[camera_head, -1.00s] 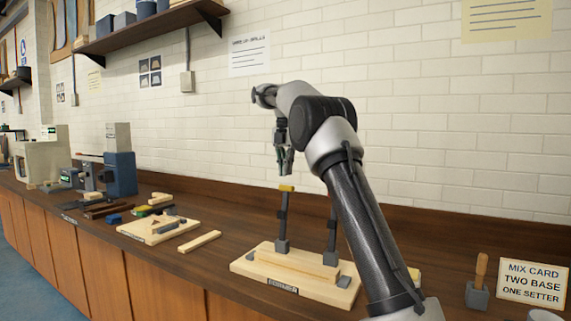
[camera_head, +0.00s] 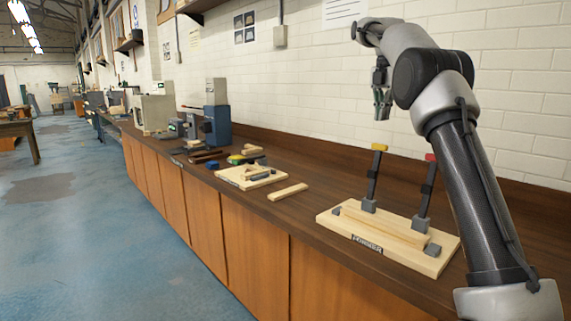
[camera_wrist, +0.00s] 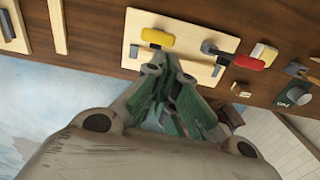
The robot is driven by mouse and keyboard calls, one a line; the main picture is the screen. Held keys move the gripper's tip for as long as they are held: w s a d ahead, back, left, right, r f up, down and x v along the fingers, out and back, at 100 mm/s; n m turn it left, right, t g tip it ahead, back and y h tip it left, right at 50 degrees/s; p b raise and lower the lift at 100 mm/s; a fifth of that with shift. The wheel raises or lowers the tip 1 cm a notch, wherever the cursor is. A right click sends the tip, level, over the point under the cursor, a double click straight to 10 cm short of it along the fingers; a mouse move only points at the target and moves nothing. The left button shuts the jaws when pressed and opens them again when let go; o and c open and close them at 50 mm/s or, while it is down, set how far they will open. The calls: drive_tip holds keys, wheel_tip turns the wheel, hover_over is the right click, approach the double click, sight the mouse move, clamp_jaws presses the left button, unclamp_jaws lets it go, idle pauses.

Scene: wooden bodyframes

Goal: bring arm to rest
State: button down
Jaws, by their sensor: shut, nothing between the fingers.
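My gripper (camera_head: 382,102) hangs pointing down from my raised, bent arm at the right of the head view. It is shut and empty, above and slightly right of a yellow-tipped clamp lever (camera_head: 378,148) and apart from it. The wrist view shows its closed fingers (camera_wrist: 158,68) over the counter, with the yellow handle (camera_wrist: 158,37) and a red handle (camera_wrist: 249,62) beyond them. The levers stand on a pale wooden fixture board (camera_head: 432,264) that carries a wooden bar (camera_head: 385,226). My arm hides part of the counter at the right.
The brown counter (camera_head: 300,208) runs along a white brick wall. A loose wooden strip (camera_head: 287,192), a second board (camera_head: 232,180) with small parts, and a blue-grey machine (camera_head: 216,125) lie further left. The blue floor (camera_head: 110,230) beside the counter is open.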

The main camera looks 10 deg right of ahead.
drive_tip(key=s+a+r+m+t, duration=0.1)
drive_tip(key=s+m, duration=0.6)
drive_tip(key=s, duration=0.4)
drive_tip(key=s+a+r+m+t, duration=0.15)
drive_tip(key=s+m, duration=0.45)
drive_tip(key=s, duration=0.6)
drive_tip(key=s+a+f+m+t, duration=0.1)
drive_tip(key=s+f+m+t, duration=0.1)
drive_tip(key=s+f+m, duration=0.9)
drive_tip(key=s+f, duration=0.6)
drive_tip(key=s, duration=0.3)
drive_tip(key=shift+a+f+m, duration=0.15)
drive_tip(key=shift+f+m, duration=0.15)
